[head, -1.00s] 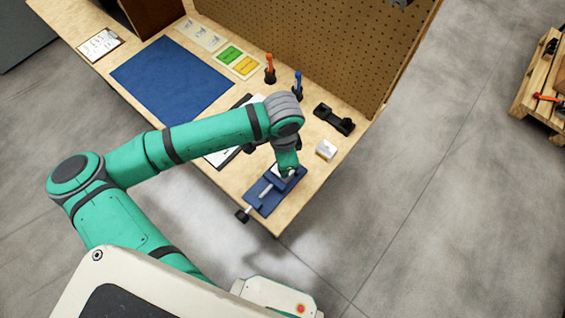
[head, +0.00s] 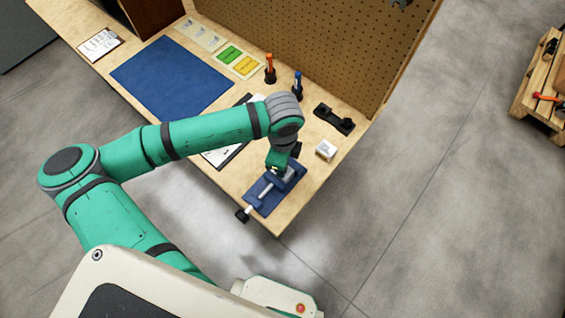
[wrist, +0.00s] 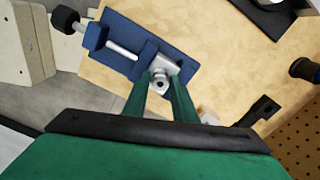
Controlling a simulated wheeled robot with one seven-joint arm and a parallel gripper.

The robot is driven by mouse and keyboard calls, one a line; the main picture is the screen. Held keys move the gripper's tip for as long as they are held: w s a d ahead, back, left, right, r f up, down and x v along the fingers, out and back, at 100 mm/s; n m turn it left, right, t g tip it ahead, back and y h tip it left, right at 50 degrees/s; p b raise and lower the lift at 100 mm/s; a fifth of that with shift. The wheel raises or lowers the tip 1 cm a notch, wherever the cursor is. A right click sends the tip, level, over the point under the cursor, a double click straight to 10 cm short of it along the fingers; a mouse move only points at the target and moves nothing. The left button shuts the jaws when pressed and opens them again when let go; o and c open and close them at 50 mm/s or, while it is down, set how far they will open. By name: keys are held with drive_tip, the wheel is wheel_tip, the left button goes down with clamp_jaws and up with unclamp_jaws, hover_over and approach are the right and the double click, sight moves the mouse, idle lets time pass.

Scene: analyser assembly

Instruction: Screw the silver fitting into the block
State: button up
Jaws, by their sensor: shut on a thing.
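A blue vise (head: 262,196) is at the front right corner of the workbench, and it also shows in the wrist view (wrist: 125,60). A silver-grey block (wrist: 170,65) sits in its jaws; in the head view my gripper (head: 279,170) partly covers it. In the wrist view, my gripper (wrist: 160,88) has its two green fingers close together over the block. It is shut on the silver fitting (wrist: 159,79), a small round metal piece with a dark centre hole. The fitting appears at the block's face; I cannot tell how deep it sits.
A small white box (head: 325,149) and a black holder (head: 334,119) stand behind the vise. Orange (head: 270,69) and blue (head: 298,85) handled tools stand near the pegboard (head: 300,40). A blue mat (head: 172,77) lies on the left. The vise handle (head: 242,214) overhangs the bench edge.

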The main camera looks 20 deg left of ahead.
drive_tip(key=o, duration=1.7)
drive_tip(key=shift+r, duration=0.1)
drive_tip(key=shift+r, duration=2.4)
